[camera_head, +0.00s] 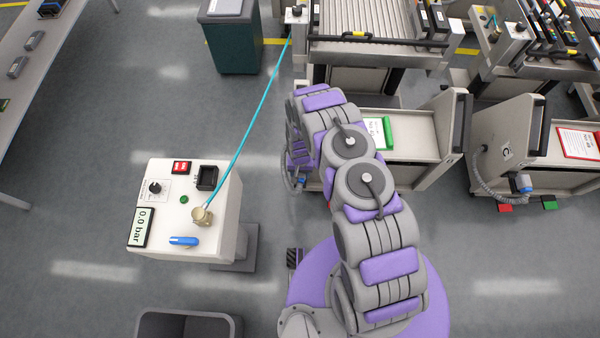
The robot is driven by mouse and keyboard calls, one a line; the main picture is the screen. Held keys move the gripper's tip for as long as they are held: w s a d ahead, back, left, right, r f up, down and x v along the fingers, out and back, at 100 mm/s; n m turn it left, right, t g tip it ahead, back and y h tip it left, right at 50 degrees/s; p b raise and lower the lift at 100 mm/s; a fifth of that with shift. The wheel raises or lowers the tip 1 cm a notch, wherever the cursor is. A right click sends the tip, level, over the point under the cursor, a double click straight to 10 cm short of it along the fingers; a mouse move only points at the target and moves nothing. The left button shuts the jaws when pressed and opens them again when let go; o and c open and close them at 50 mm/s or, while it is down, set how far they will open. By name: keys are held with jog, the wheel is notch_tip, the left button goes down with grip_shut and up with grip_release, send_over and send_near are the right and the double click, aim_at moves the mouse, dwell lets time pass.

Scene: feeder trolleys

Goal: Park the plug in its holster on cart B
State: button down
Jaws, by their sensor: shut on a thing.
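A blue plug (300,181) on a grey corrugated hose (288,176) shows at the left end of the middle cart (420,152), which I take for cart B; its letter is hidden behind my arm. My gripper (299,168) points down at this end and is shut on the plug. The fingertips are small and partly covered by my own arm. The holster on this cart is hidden, so I cannot tell how the plug sits relative to it.
A white pedestal (172,215) with a gauge, a blue lever and a brass fitting stands at left. A cyan line (262,100) runs from it up to the roller conveyor (368,18). A dark bin (190,325) is at the bottom. Grey floor between is clear.

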jog(key=shift+f+b, duration=0.3)
jog(key=shift+f, duration=0.65)
dwell(0.5)
jog(key=shift+c, duration=1.8)
grip_release()
notch_tip(320, 180, up, 4)
jog(key=shift+s+p, duration=0.1)
jog(key=shift+p, duration=0.75)
jog(key=s+d+p, duration=0.4)
jog(key=s+p, duration=0.4)
jog(key=s, duration=0.7)
jog(key=shift+d+r, duration=0.2)
jog(key=shift+r, duration=0.2)
